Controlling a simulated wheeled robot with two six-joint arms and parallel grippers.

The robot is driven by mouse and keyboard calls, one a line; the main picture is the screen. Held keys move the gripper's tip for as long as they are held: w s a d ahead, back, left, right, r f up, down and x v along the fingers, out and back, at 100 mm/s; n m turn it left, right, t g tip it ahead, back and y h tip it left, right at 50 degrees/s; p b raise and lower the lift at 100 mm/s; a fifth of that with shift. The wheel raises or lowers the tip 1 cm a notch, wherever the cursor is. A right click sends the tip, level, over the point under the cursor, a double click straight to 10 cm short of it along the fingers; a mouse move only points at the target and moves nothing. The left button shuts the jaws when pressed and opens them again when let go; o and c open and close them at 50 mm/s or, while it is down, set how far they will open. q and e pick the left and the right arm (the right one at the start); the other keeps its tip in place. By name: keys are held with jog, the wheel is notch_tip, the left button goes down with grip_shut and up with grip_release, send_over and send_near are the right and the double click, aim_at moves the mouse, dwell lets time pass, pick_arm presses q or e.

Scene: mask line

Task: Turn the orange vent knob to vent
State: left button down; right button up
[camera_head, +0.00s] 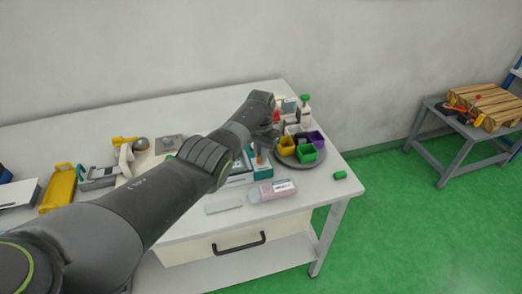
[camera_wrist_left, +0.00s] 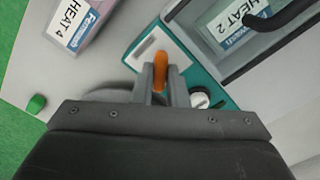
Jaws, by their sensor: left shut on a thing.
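The orange vent knob (camera_wrist_left: 160,70) stands up from a white plate on a teal panel (camera_wrist_left: 207,78) in the left wrist view. My left gripper (camera_wrist_left: 162,86) is shut on the knob, with one grey finger on each side of it. The knob's lower end and any vent marking are hidden by the fingers. A white round knob (camera_wrist_left: 200,97) sits on the same panel, right of the fingers. In the head view my left arm reaches across the table to the teal panel (camera_head: 263,168), and its wrist hides most of the grip. My right gripper is in neither view.
A pink and white box (camera_head: 272,190) lies in front of the panel. A round grey tray (camera_head: 285,159) with coloured bins stands to its right, near a green cap (camera_head: 340,175). Yellow and grey items crowd the left. The table's right edge is close.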

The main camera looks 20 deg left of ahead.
pick_arm(q)
jog(key=n, duration=0.4)
jog(key=shift+r+n+p, duration=0.1)
jog(key=shift+n+p, duration=0.2)
jog(key=shift+p, duration=0.1)
jog(key=n, duration=0.5)
jog(key=shift+w+p, duration=0.1)
jog(key=shift+p, duration=0.2)
jog(key=shift+n, duration=0.3)
jog(key=c, duration=1.4)
grip_release()
jog(key=shift+c, duration=0.2)
jog(key=shift+r+p, duration=0.4)
jog(key=shift+r, duration=0.15)
notch_tip(320, 180, up, 5)
jog(key=shift+r+p, duration=0.15)
jog(key=shift+p, duration=0.7)
notch_tip(320, 180, up, 11)
jog(key=b, duration=0.1)
jog(key=shift+b, duration=0.4)
